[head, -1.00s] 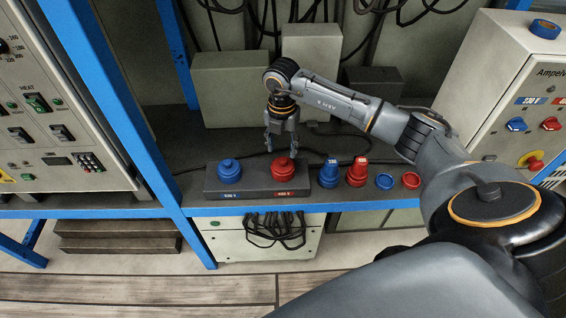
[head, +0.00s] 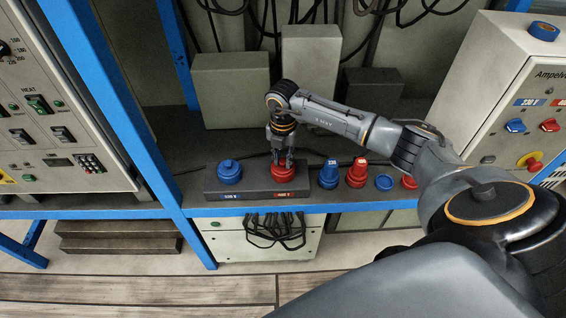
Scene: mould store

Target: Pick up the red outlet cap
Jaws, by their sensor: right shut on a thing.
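The red outlet cap (head: 283,172) sits on the right half of a dark outlet block on the shelf, above a small red label. My right gripper (head: 283,161) points down over it and is shut on it; the fingers hide the cap's top. The cap still appears seated on the block. My left gripper does not show.
A blue cap (head: 229,171) sits on the left half of the outlet block (head: 254,189). To the right stand a blue plug (head: 328,175) and a red plug (head: 357,173), then a blue ring (head: 384,182) and a red ring (head: 409,182). Grey boxes (head: 231,92) stand behind.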

